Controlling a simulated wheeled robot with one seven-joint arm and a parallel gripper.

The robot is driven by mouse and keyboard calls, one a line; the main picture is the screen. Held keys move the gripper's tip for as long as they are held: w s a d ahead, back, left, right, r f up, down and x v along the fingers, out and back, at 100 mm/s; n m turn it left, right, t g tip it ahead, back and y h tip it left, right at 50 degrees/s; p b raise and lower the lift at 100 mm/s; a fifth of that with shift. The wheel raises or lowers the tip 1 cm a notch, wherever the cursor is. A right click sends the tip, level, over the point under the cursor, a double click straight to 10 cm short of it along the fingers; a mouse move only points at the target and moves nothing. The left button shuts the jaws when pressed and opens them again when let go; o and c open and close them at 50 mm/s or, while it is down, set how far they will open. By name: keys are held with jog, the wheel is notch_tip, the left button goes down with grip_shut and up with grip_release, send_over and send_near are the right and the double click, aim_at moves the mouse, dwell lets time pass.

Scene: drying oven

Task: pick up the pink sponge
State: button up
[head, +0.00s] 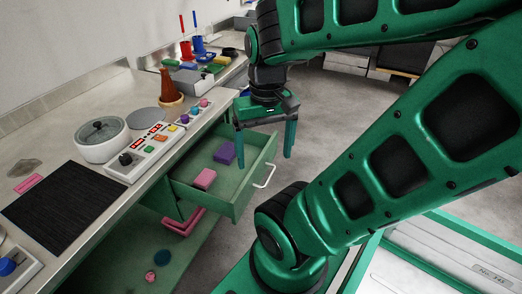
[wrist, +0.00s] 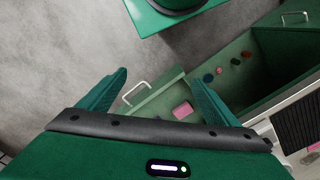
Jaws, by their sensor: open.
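A pink block that looks like the sponge (head: 204,179) lies in the open green drawer (head: 243,203), near its left side. It also shows in the wrist view (wrist: 182,110), close to the right finger. My gripper (head: 265,150) is open and empty at the drawer's far right end, above and apart from the pink block. In the wrist view my gripper (wrist: 158,78) has its two fingers spread, with the drawer's handle (wrist: 134,93) between them.
A purple block (head: 224,152) lies in the same drawer. The handle (head: 265,175) sticks out at the drawer front. The counter holds a white pot (head: 102,139), a button panel (head: 150,150) and a black mat (head: 62,205). Small round items lie below the drawer.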

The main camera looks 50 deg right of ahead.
jog(key=shift+o, duration=0.5)
jog(key=n+t, duration=0.2)
jog(key=n, duration=0.8)
send_over(205, 176)
jog(key=s, duration=0.2)
notch_tip(205, 176, down, 24)
jog(key=shift+w, duration=0.1)
jog(key=shift+m, duration=0.3)
jog(key=shift+w+f, duration=0.25)
jog(key=shift+f, duration=0.6)
jog(key=shift+w+f, duration=0.3)
jog(key=shift+f, duration=0.55)
jog(key=shift+w+f, duration=0.25)
jog(key=shift+f, duration=0.6)
jog(key=c, duration=1.2)
